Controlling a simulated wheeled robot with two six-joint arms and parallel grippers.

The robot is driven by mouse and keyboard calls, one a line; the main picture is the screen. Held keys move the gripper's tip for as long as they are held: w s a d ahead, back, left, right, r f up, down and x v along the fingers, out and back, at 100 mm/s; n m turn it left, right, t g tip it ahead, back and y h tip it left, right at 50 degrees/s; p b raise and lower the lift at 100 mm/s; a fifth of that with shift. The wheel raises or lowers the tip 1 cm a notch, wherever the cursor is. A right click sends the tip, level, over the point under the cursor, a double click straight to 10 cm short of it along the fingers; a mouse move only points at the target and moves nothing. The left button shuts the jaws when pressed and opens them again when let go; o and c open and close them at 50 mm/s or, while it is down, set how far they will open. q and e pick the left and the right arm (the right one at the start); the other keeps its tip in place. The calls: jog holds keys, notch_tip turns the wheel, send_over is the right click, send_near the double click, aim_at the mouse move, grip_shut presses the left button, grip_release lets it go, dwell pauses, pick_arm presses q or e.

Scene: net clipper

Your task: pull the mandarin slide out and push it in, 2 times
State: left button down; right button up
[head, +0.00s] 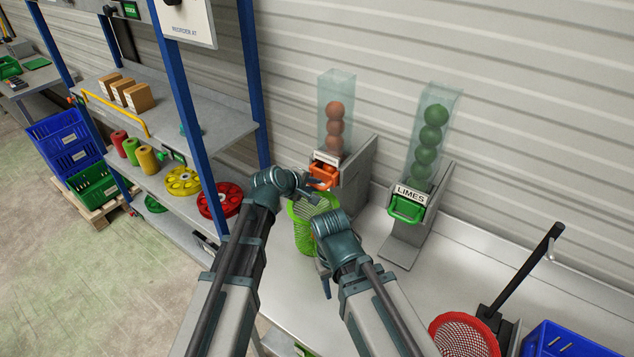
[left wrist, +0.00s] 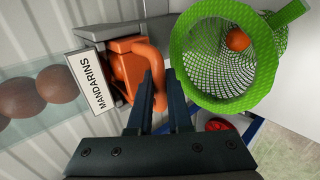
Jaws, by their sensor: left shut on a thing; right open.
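The mandarin dispenser (head: 338,110) is a clear tube with several orange fruits, on a grey stand at the back wall. Its orange slide (head: 323,174) has a loop handle (left wrist: 152,68), seen beside the MANDARINS label (left wrist: 92,83) in the left wrist view. My left gripper (head: 313,190) is shut on that handle, its fingers partly covering it. A green net (head: 304,232) is below the slide; in the left wrist view its open ring (left wrist: 178,62) shows one orange fruit (left wrist: 238,40) inside. My right gripper (head: 325,283) is open beside the net, partly hidden by its own wrist.
The limes dispenser (head: 432,140) with its green slide (head: 406,209) stands to the right. A red net (head: 464,337) and a blue crate (head: 565,340) are at the lower right. A shelf rack with blue posts (head: 188,85) stands left. The bench between is clear.

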pick_arm(q)
jog(key=s+a, duration=0.5)
jog(key=s, duration=0.1)
jog(key=shift+s, duration=0.3)
dwell(0.5)
jog(key=shift+r, duration=0.1)
dwell(0.4)
jog(key=w+d, duration=0.6)
jog(key=w, duration=0.2)
jog(key=shift+w, duration=0.25)
dwell(0.7)
dwell(0.3)
jog(key=c, duration=0.8)
grip_release()
jog(key=shift+s, duration=0.15)
jog(key=p+v, duration=0.8)
jog(key=v, duration=0.6)
jog(key=shift+p, duration=0.3)
